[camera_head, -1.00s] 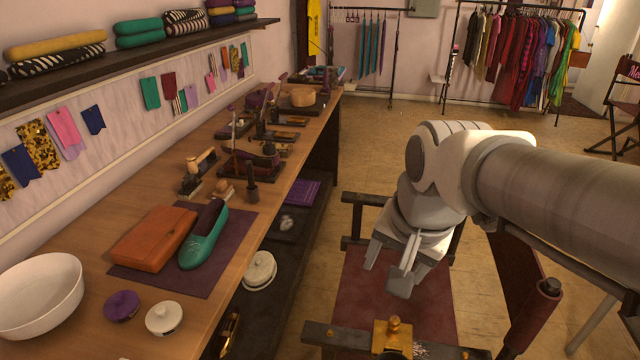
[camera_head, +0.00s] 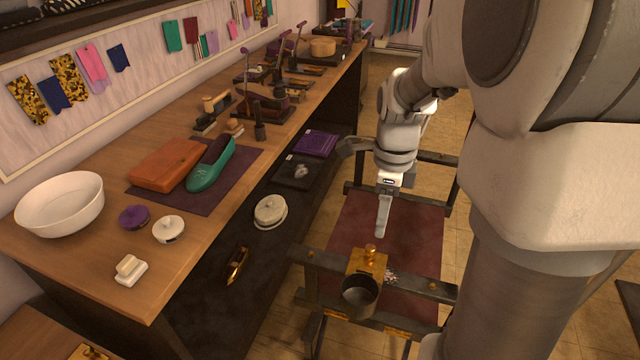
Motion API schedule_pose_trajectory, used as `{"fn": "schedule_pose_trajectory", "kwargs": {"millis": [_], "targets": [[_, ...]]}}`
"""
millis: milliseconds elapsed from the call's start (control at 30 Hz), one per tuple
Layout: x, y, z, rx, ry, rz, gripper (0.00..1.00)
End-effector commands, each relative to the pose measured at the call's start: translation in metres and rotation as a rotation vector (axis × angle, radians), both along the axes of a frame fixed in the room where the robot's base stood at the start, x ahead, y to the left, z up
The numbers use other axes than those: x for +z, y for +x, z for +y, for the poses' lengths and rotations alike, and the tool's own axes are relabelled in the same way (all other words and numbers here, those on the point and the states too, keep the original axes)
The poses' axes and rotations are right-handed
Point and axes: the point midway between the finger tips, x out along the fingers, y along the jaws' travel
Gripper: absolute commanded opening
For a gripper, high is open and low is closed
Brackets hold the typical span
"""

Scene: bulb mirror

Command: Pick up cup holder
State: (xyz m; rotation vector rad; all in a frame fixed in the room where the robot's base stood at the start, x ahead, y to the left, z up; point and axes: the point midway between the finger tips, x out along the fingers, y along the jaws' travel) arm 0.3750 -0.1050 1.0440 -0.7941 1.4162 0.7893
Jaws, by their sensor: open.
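The cup holder (camera_head: 361,297) is a dark round cup with a brass-coloured bracket and knob. It sits on the near dark armrest of a folding chair (camera_head: 345,222) with a maroon seat. My gripper (camera_head: 362,192) is over the chair, above and beyond the cup holder in the picture. Its two fingers are spread wide, one toward the left and one downward. Nothing is between them, and they look apart from the cup holder.
A wooden workbench (camera_head: 80,258) runs along the left, bearing a white bowl (camera_head: 60,207), an orange case (camera_head: 165,165) and a green shoe (camera_head: 211,165). Its dark lower shelf (camera_head: 205,310) holds a white round lidded thing (camera_head: 270,211). My arm fills the right side.

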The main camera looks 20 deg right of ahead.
Motion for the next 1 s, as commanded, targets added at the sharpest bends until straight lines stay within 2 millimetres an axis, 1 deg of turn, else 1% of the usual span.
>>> {"fn": "schedule_pose_trajectory", "kwargs": {"millis": [167, 500, 600, 700, 867, 967, 1000], "targets": [[-0.017, 0.001, -0.002, -0.031, 0.002, 0.01, 0.64], [-0.09, 0.0, -0.001, -0.029, 0.002, 0.012, 0.64], [-0.108, 0.0, -0.001, -0.029, 0.002, 0.01, 0.64], [-0.119, 0.0, -0.001, -0.028, 0.001, 0.008, 0.64], [-0.127, 0.001, 0.0, -0.027, 0.001, 0.007, 0.64], [-0.139, 0.0, 0.002, -0.026, 0.001, 0.009, 0.64], [-0.146, 0.0, 0.004, -0.026, 0.002, 0.009, 0.64]]}}
